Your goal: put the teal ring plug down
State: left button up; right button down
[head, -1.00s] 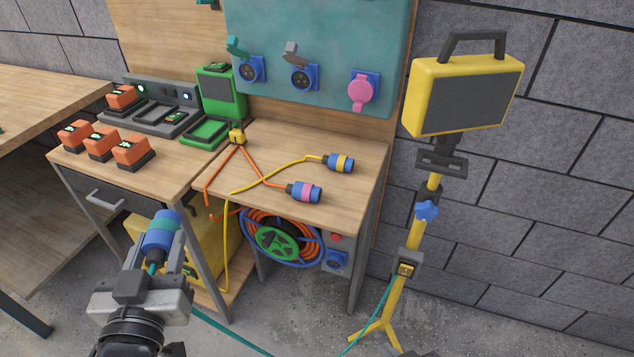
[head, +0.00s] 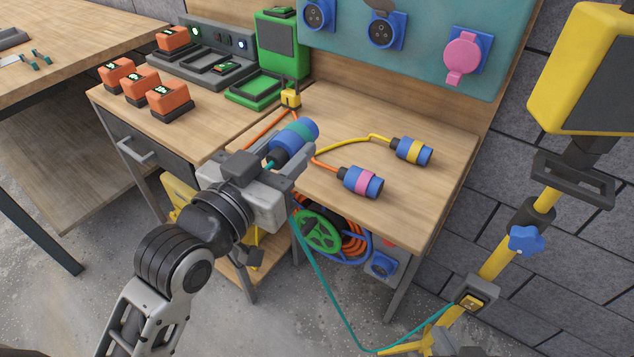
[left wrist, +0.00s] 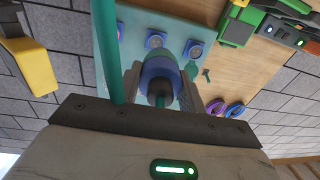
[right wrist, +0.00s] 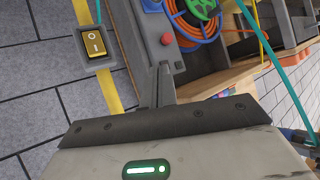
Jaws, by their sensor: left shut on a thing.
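The teal ring plug (head: 296,134), blue with a teal band, is in my left gripper (head: 283,150), which is shut on it. In the head view it appears over the bench top, tilted up and to the right; its clearance cannot be told. The left wrist view shows the plug (left wrist: 158,72) between the fingers. Its teal cable (head: 325,285) hangs down and runs to the yellow stand. My right gripper (right wrist: 160,88) shows only in the right wrist view, with its fingers together and nothing visible between them.
The pink-ring plug (head: 362,181) and yellow-ring plug (head: 411,150) lie on the wooden bench (head: 410,208). A yellow splitter (head: 290,98) stands behind. Bare wood lies right and in front of the plugs. The panel (head: 440,20) bears sockets. The yellow lamp stand (head: 500,258) is at right.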

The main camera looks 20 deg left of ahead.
pick_arm(q)
jog(key=shift+d+f+m+h+b, duration=0.3)
jog(key=shift+d+f+m+h, duration=0.1)
jog(key=shift+d, duration=0.1)
jog(key=shift+w+d, duration=0.15)
jog(key=w+a+f, duration=0.1)
jog(key=w+f, duration=0.2)
jog(key=w, duration=0.5)
jog(key=b, duration=0.3)
send_over(308, 172)
jog(key=f, duration=0.3)
jog(key=s+f, duration=0.1)
jog(key=f, duration=0.1)
jog(key=shift+d+f, duration=0.1)
jog(key=shift+f, duration=0.15)
jog(key=shift+w+f, duration=0.35)
jog(key=shift+w, duration=0.05)
jog(key=shift+w+f+b, duration=0.15)
jog(key=shift+f+b, duration=0.15)
jog(key=shift+f, duration=1.4)
pick_arm(e)
jog(key=shift+a+f+t, duration=0.2)
jog(key=shift+f+t, duration=0.1)
jog(key=shift+f, duration=0.75)
pick_arm(q)
jog(key=shift+f, duration=0.1)
pick_arm(e)
jog(key=shift+f, duration=0.1)
